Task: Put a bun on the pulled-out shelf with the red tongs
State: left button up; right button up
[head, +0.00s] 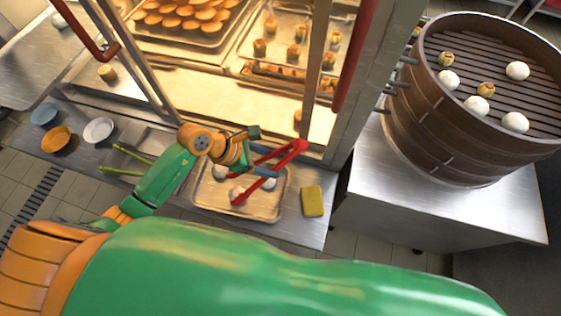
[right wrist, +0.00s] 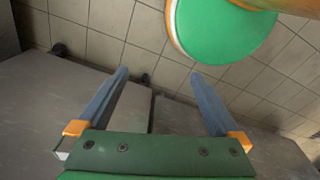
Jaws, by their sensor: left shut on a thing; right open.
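My left gripper (head: 266,162) is shut on the red tongs (head: 290,150) above a metal tray (head: 262,213) on the counter. The tongs look spread, with one tip low by a white bun (head: 236,191); I cannot tell whether they touch. Other white buns (head: 220,171) lie on the tray, one partly hidden behind the gripper. The lit cabinet holds shelves with a tray of browned buns (head: 180,18) and a tray of small pastries (head: 293,50); which shelf is pulled out is unclear. My right gripper (right wrist: 160,73) is open and empty above the floor and metal surfaces.
A yellow sponge (head: 313,201) lies right of the tray. Bowls (head: 56,139) and green stalks (head: 122,171) lie to the left. Cabinet doors with red handles (head: 357,50) stand open. A large steamer (head: 470,110) with buns stands on the right on a steel table (head: 410,205).

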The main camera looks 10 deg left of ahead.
pick_arm(q)
notch_tip(320, 180, down, 5)
jog(key=b, duration=0.4)
jog(key=shift+a+f, duration=0.1)
jog(key=shift+a, duration=0.05)
pick_arm(e)
jog(key=f, duration=0.2)
jog(key=a+f, duration=0.1)
jog(key=f, duration=0.1)
jog(key=shift+f, duration=0.3)
pick_arm(q)
jog(key=shift+o, duration=0.2)
grip_shut()
notch_tip(320, 180, up, 12)
jog(key=p, duration=1)
pick_arm(e)
notch_tip(320, 180, up, 10)
jog(key=shift+r, duration=0.25)
jog(key=shift+a, duration=0.1)
